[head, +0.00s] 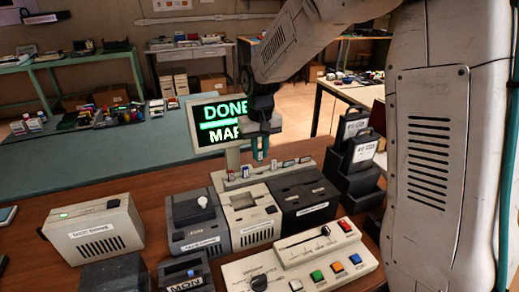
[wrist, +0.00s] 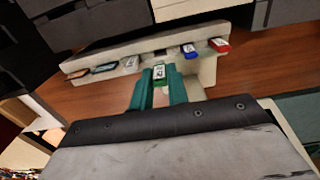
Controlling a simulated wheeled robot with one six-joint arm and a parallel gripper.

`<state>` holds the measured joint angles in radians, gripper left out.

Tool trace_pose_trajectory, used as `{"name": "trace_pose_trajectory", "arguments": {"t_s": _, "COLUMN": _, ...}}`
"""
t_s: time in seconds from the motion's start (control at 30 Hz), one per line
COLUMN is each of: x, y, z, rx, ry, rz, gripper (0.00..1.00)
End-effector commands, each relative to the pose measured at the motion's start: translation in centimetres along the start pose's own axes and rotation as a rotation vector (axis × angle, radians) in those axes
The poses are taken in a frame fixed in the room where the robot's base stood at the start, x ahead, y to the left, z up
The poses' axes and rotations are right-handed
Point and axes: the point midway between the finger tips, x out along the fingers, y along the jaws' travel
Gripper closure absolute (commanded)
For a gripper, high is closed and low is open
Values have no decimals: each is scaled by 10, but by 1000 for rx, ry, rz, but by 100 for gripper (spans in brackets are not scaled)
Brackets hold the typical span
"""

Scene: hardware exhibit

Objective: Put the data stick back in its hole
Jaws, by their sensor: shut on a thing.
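My gripper (head: 261,148) is above the pale stick rack (head: 262,178) in the head view, pointing down. In the wrist view its teal fingers (wrist: 159,71) are shut on a small green data stick (wrist: 159,77) with a white label. The stick is beside the pale rack (wrist: 205,71) in this view; I cannot tell whether it touches it. The rack's row holds several other sticks, among them a red one (wrist: 221,44) and a blue one (wrist: 190,50).
A control panel (head: 300,262) with coloured buttons is at the front. Black holders (head: 355,180) stand to the right.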

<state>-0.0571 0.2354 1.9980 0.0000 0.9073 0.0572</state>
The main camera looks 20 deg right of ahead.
Motion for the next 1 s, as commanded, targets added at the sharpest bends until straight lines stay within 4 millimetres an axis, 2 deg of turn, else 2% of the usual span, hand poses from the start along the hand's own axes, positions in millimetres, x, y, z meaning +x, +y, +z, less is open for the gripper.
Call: {"name": "trace_pose_trajectory", "arguments": {"t_s": 1.0, "x": 46, "y": 0, "z": 0, "rx": 0, "ry": -1, "rz": 0, "gripper": 100}}
